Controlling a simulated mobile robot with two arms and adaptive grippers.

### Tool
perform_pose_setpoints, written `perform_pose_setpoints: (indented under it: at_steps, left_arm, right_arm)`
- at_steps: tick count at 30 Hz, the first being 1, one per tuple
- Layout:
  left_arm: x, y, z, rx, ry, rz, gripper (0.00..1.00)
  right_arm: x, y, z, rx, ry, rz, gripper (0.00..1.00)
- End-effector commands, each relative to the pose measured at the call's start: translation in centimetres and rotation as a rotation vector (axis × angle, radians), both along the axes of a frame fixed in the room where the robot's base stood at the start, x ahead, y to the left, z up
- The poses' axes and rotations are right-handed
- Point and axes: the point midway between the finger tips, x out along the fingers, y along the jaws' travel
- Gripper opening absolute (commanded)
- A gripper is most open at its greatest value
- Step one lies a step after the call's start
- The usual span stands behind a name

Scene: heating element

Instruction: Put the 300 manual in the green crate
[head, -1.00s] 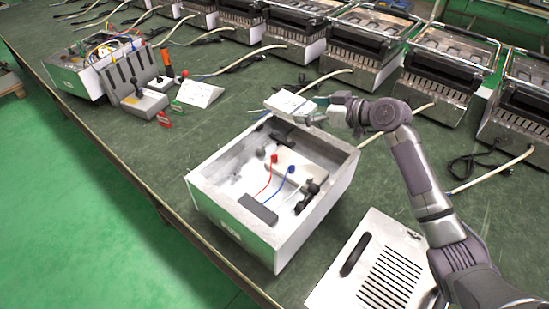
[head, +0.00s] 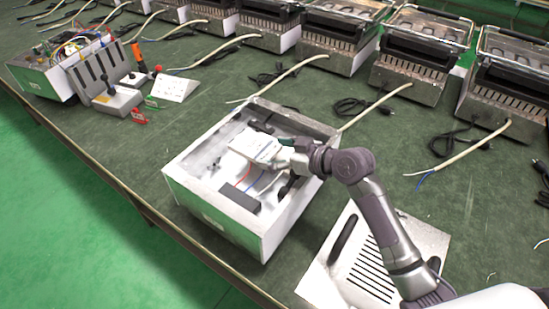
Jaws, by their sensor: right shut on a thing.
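The manual (head: 256,147) is a small white booklet or flat block in the head view; I cannot read a number on it. My right gripper (head: 284,156) is shut on its right end. The manual is over the open top of a crate-like box (head: 215,214), which has whitish walls and a green tint on its front. I cannot tell whether the manual is above the rim or just below it. It hides part of the box's inside, where a red wire, a blue wire and dark parts show. My left gripper is not in view.
A slotted metal panel (head: 365,262) lies right of the box, under my right arm. Several metal heating units (head: 415,55) with cables line the back. A white wedge-shaped block (head: 175,86) and an opened device (head: 62,65) stand at the left.

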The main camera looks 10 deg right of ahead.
Motion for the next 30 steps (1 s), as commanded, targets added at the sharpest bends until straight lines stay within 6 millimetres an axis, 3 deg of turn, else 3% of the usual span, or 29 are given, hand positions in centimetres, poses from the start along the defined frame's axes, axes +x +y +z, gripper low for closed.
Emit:
perform_pose_setpoints:
  at_steps: [22,23,25,30]
  left_arm:
    - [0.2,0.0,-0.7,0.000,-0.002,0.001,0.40]
    - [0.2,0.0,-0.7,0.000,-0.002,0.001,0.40]
    - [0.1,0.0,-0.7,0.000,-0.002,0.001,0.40]
    - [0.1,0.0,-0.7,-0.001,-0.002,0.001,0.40]
  right_arm:
    - [0.0,0.0,-1.0,0.000,-0.002,-0.001,0.46]
    - [0.0,0.0,-1.1,0.000,-0.001,0.000,0.88]
    - [0.0,0.0,-1.1,0.000,-0.001,0.000,0.99]
    - [0.0,0.0,-1.1,0.000,-0.001,0.000,1.00]
